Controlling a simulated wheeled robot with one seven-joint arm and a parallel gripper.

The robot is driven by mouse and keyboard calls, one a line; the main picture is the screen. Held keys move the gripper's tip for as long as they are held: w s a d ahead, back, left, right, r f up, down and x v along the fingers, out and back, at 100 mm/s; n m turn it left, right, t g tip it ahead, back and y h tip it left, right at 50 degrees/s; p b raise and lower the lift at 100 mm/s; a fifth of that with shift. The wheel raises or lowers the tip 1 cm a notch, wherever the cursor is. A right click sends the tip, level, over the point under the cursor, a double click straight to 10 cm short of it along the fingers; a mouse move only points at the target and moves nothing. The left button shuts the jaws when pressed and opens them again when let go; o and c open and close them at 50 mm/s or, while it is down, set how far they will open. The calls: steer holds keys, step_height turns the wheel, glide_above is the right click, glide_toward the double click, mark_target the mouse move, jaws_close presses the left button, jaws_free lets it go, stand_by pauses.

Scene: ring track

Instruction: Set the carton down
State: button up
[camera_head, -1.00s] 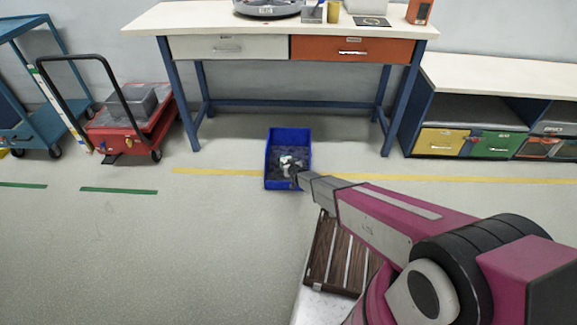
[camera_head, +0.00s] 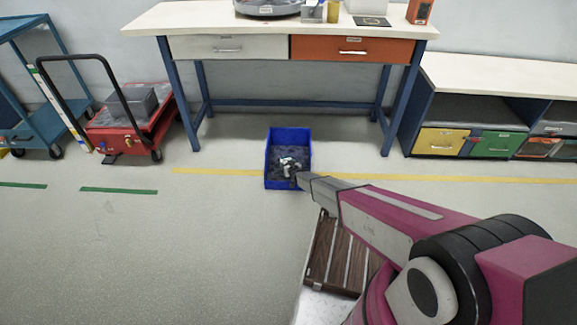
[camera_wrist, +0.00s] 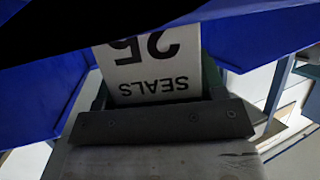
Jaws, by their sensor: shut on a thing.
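The carton (camera_wrist: 155,78) shows in the wrist view as a white face with dark upside-down print, "SEALS" and "25", with dark green edges beside it. My gripper (camera_wrist: 160,122) is shut on it. In the head view my gripper (camera_head: 295,175) reaches over the near right corner of a blue bin (camera_head: 274,154). A small white and dark patch in the bin appears to be the carton. I cannot tell whether it touches the bin's bottom.
The bin stands on the floor across a yellow line (camera_head: 215,171). Behind it is a workbench (camera_head: 230,22) with drawers. A red trolley (camera_head: 125,135) is at the left, and a low shelf with coloured bins (camera_head: 442,141) at the right. The floor left of the bin is clear.

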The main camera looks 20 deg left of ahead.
steer(key=shift+f, duration=0.55)
steer(key=o, duration=1)
steer(key=shift+r, duration=0.1)
